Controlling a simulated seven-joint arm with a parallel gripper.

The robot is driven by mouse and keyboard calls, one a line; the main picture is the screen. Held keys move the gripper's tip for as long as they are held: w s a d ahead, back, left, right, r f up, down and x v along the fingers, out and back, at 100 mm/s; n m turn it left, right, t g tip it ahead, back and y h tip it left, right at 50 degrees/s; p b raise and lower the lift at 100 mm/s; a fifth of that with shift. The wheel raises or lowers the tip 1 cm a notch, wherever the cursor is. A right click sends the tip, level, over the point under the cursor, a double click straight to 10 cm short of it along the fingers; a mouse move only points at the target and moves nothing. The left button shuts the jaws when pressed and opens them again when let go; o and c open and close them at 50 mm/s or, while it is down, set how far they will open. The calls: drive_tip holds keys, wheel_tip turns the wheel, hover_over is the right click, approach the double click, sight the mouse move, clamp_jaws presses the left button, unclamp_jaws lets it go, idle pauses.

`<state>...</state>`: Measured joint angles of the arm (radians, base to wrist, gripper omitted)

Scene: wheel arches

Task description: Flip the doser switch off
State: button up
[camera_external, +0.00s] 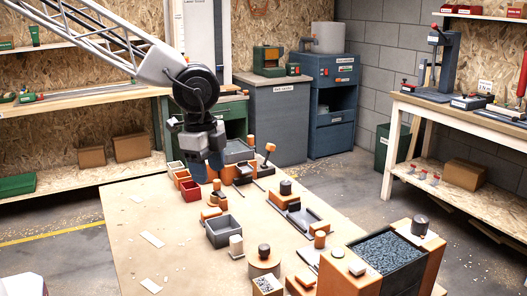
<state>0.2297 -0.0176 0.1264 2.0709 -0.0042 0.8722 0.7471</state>
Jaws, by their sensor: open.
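My gripper (205,162) hangs fingers down over the back left part of the workbench (130,215). It is open, and no object shows between its fingers. It is close to a red bin and several small orange and dark devices, and I cannot tell its exact height above them. No label marks the doser, and I cannot tell which of the small devices carries its switch or how that switch is set. An orange box with a dark granule-filled top (388,250) stands at the front right of the bench.
A grey open bin (224,232) and several orange-based fixtures with dark knobs crowd the bench's middle and right. The bench's left side is mostly clear, with white strips lying flat.

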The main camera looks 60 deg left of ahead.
drive_tip(key=w+d+f+m, duration=0.4)
drive_tip(key=w+d+f, duration=0.3)
drive_tip(key=w+d, duration=0.15)
drive_tip(key=m+g, duration=0.1)
drive_tip(key=m, duration=0.2)
hover_over(301, 274)
wheel_tip(301, 274, down, 9)
drive_tip(key=shift+d+r, duration=0.1)
drive_tip(key=shift+r, duration=0.1)
drive_tip(key=shift+f, duration=3.9)
